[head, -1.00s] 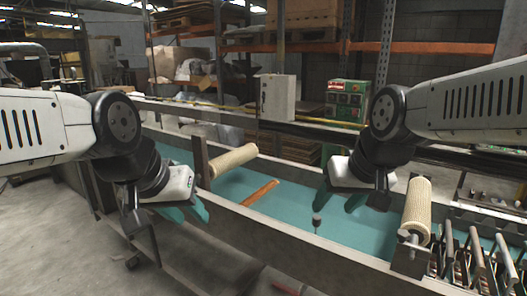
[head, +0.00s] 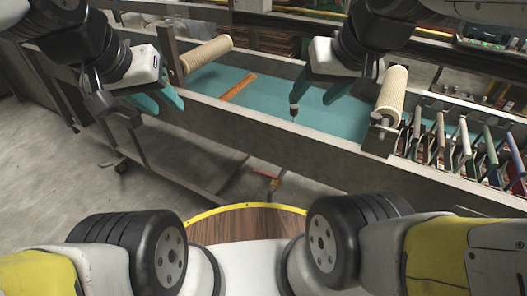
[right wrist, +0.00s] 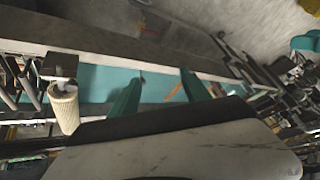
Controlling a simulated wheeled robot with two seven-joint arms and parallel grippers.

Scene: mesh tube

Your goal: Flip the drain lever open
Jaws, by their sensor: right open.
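The drain lever (head: 266,173) is a small red handle on a valve (head: 274,184) low in front of the long trough. It lies roughly level in the head view, and nothing touches it. My left gripper (head: 168,108) is open and empty near the trough's front wall, up and left of the lever. My right gripper (head: 313,104) is open and empty over the trough, above and right of the lever. Its two teal fingers stand apart in the right wrist view (right wrist: 162,78).
The trough (head: 270,125) holds teal liquid and an orange-brown strip (head: 238,88). Cream mesh rollers stand at its left (head: 207,53) and right (head: 392,95). A rack of plates (head: 455,145) fills the right end. The floor (head: 60,180) at left is clear.

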